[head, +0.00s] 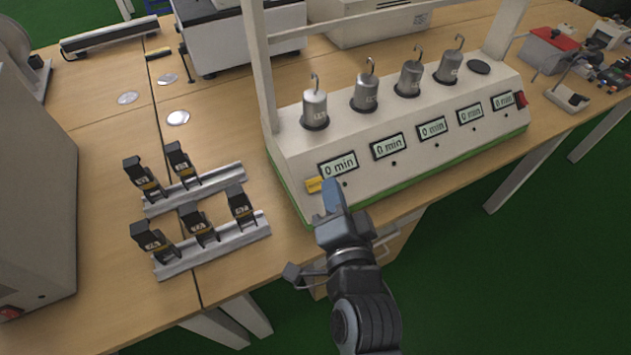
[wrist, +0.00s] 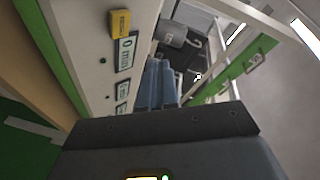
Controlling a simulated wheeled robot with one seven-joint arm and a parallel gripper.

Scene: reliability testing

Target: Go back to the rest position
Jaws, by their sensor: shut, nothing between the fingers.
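My gripper (head: 333,196) is in front of the left end of the white testing machine (head: 290,160) in the head view, close to its front panel. Its blue fingers are together with nothing visible between them. In the wrist view the blue fingers of my gripper (wrist: 160,82) lie side by side, beside the machine's front panel (wrist: 88,45). A yellow label or block (head: 314,185) on the panel sits just left of the fingertips; it also shows at the top of the wrist view (wrist: 121,23). I cannot tell whether the fingers touch the panel.
Several hooked metal weights (head: 315,108) stand on the machine above displays reading 0 min. Two metal rails (head: 215,246) with black clip-like parts lie on the wooden table (head: 110,215) at left. Metal discs (head: 178,118) lie behind them. Green floor (head: 500,290) is open at front right.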

